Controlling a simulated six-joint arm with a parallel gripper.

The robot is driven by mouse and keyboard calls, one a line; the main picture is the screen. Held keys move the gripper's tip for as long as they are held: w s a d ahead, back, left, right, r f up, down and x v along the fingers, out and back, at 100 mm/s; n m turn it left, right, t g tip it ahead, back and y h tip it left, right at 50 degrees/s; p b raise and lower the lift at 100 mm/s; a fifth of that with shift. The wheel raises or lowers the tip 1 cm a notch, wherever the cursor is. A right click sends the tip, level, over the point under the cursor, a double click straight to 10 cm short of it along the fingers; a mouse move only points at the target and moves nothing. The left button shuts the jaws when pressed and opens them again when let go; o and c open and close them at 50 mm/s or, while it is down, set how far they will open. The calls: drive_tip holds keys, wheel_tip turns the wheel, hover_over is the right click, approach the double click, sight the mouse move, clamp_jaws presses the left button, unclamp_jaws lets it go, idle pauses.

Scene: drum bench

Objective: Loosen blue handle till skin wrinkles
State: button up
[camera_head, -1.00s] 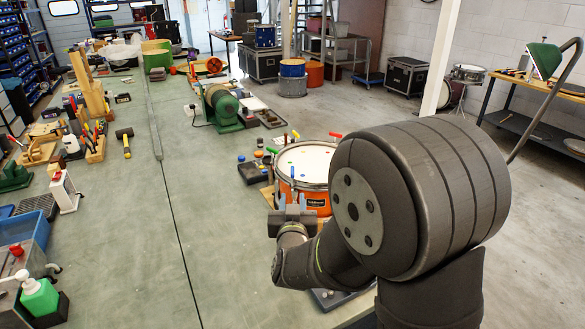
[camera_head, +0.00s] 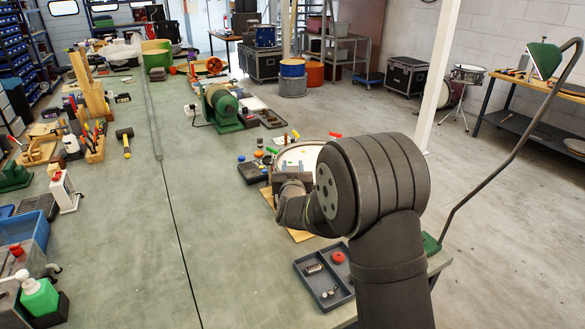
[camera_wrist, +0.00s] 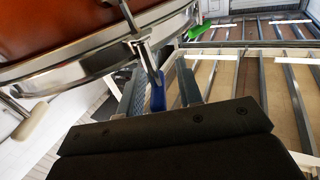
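The drum (camera_head: 300,156) with a white skin stands on a wooden board on the bench, mostly behind my arm. Its brown-orange shell and metal rim (camera_wrist: 120,45) fill the upper left of the wrist view. The blue handle (camera_wrist: 158,92) hangs below a metal rod at the rim, between my gripper's (camera_wrist: 160,85) two fingers. Gaps seem to show on both sides of it, so the fingers look open around it. In the head view my gripper (camera_head: 291,178) is at the drum's near left side and hides the blue handle there. Whether the skin wrinkles cannot be seen.
A grey tray (camera_head: 322,275) with small metal parts and a red piece lies on the near bench. A green-based machine (camera_head: 222,105) stands behind.

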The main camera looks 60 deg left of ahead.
drive_tip(key=shift+a, duration=0.1)
clamp_jaws()
drive_tip(key=shift+n+g, duration=0.3)
drive_tip(key=shift+g, duration=0.1)
drive_tip(key=n+g, duration=0.1)
drive_tip(key=g, duration=0.1)
drive_tip(key=n+g+y, duration=0.1)
drive_tip(key=g, duration=0.1)
drive_tip(key=n+g+y, duration=0.1)
drive_tip(key=n+g, duration=0.1)
drive_tip(key=shift+s, duration=0.25)
drive_tip(key=shift+s+n+g, duration=0.15)
drive_tip(key=shift+n+g, duration=0.7)
drive_tip(key=shift+g, duration=0.5)
drive_tip(key=shift+s+n+g, duration=0.15)
drive_tip(key=shift+n+g, duration=0.7)
drive_tip(key=shift+g, duration=0.5)
drive_tip(key=shift+s+n+g+h, duration=0.1)
drive_tip(key=shift+n+g+h, duration=0.2)
drive_tip(key=shift+g, duration=0.2)
